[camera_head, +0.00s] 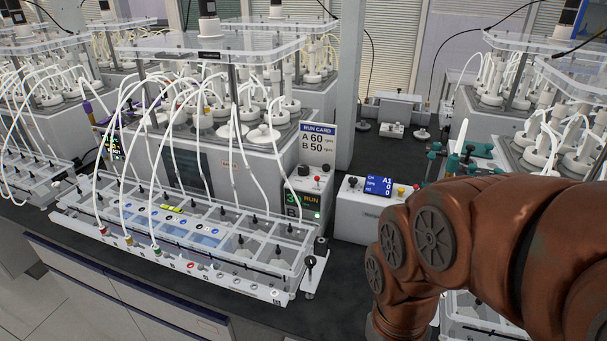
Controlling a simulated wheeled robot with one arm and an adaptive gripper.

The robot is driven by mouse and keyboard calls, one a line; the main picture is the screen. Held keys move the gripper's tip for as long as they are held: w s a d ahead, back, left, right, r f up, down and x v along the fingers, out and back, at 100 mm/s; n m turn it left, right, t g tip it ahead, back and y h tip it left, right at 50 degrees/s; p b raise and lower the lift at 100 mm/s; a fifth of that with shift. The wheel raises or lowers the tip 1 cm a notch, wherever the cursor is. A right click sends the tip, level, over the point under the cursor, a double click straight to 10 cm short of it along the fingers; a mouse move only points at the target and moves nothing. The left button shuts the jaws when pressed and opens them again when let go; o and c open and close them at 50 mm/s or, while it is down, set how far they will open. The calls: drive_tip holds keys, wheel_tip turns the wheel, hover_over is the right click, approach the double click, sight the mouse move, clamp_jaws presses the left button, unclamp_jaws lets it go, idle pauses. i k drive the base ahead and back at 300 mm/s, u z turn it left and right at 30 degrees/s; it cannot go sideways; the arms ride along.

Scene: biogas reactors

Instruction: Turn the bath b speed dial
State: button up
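I cannot tell which part is the bath b speed dial. The run card (318,144) stands at the front right corner of the middle bath and reads A 60 rpm, B 50 rpm. Below it is a control panel (302,202) with a green and orange RUN display. A dark round knob (302,170) and a small red knob (318,179) sit above that display. My reddish-brown arm fills the lower right and hides what lies behind it. My gripper is not in view.
A white box (353,211) with a blue display and small knobs stands right of the panel. A long tray of bottle cells (190,243) runs along the front of the middle bath, with many white tubes arching above. Another bath (520,150) stands at right.

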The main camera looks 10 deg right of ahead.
sight(302, 169)
drive_tip(key=z, duration=0.05)
drive_tip(key=k, duration=1.05)
drive_tip(key=u, duration=0.9)
drive_tip(key=i, duration=0.8)
drive_tip(key=z, duration=0.5)
drive_tip(key=i, duration=0.75)
drive_tip(key=z, duration=0.8)
